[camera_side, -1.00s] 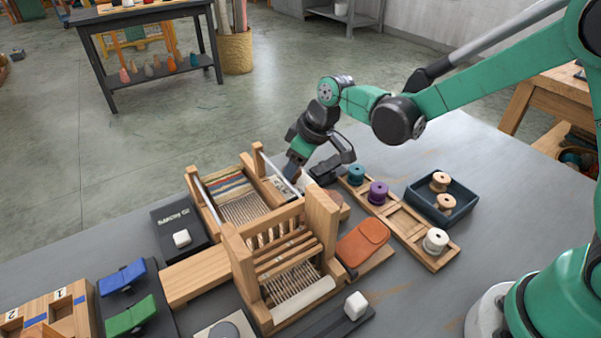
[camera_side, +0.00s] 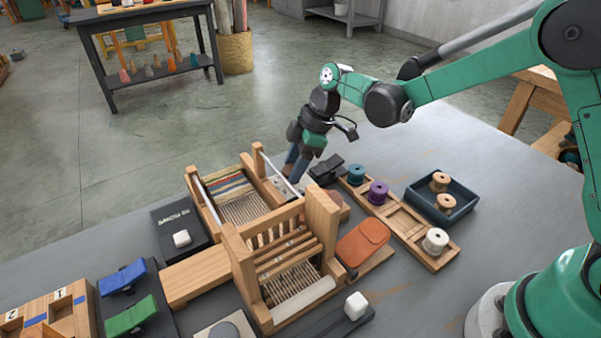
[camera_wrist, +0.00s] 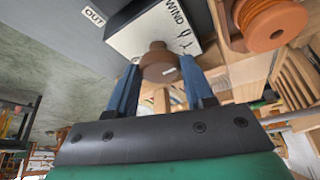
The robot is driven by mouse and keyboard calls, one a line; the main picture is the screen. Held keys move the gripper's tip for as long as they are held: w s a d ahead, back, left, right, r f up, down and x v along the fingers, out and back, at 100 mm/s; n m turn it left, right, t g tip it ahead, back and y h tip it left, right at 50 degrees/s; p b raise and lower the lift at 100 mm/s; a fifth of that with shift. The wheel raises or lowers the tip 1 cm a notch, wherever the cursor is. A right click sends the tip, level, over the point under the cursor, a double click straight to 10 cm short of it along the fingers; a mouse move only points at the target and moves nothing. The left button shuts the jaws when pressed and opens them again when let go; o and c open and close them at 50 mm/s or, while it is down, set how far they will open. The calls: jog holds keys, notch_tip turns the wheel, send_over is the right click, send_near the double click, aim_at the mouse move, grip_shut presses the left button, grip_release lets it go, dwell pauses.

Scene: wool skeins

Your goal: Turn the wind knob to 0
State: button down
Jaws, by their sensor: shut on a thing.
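The wind knob (camera_wrist: 157,62) is a brown round knob on a white plate (camera_wrist: 135,37) lettered WIND, with small marks beside it that are too small to read. A pale mark shows on the knob's near side. My gripper (camera_wrist: 160,75) has its two blue fingers on either side of the knob, shut on it.
The wooden loom (camera_side: 238,262) stands close in front of my gripper. A spool rack (camera_side: 408,222) with teal, purple and white spools and a dark tray (camera_side: 462,205) with two spools lie to the right.

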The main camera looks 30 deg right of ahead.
dwell(0.4)
jog(key=c, duration=0.6)
grip_release()
jog(key=shift+v, duration=2.8)
